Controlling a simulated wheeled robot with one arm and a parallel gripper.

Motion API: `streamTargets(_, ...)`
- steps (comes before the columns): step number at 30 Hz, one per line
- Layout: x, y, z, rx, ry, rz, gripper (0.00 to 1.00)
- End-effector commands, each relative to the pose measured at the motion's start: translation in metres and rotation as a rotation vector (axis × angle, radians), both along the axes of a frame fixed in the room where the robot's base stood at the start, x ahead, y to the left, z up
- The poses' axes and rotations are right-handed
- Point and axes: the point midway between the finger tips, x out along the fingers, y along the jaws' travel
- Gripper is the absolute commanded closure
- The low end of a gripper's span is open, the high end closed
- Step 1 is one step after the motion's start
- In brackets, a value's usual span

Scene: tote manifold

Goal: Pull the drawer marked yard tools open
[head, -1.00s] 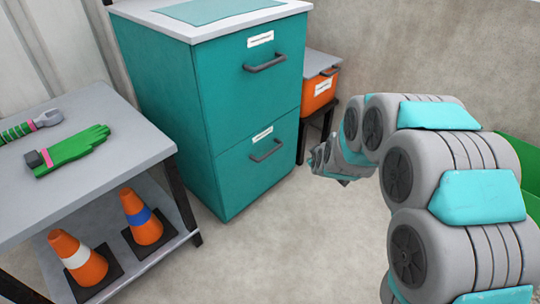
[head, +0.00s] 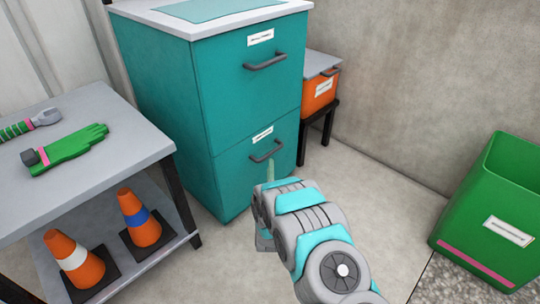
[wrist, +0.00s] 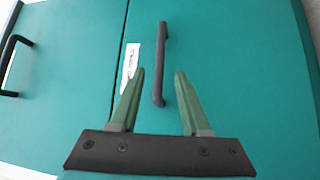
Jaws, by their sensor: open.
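The teal cabinet (head: 160,90) has two drawers, each with a dark bar handle and a white label whose text is too small to read. The upper drawer (head: 235,100) and lower drawer (head: 230,172) are both shut. My gripper (wrist: 156,78) is open in front of the lower drawer. In the wrist view the lower handle (wrist: 162,60) stands ahead of and between the green fingertips, not gripped. The lower label (wrist: 131,62) lies just left of it there, and the upper handle (wrist: 10,58) is at the left edge. In the head view my arm partly hides the gripper.
A grey table (head: 120,150) with a green glove (head: 72,150) and a tool stands left, with two orange cones on its lower shelf. An orange bin (head: 318,92) sits on a stand behind the cabinet. A green bin (head: 480,235) stands right. Floor between is clear.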

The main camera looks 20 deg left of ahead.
Motion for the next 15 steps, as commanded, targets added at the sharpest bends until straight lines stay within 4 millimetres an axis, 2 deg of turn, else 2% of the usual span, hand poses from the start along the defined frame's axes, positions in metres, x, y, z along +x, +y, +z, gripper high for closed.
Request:
streamTargets(8,0.015,0.006,0.002,0.000,-0.003,-0.002,0.53)
streamTargets(15,0.045,0.018,0.007,0.001,-0.004,-0.002,0.53)
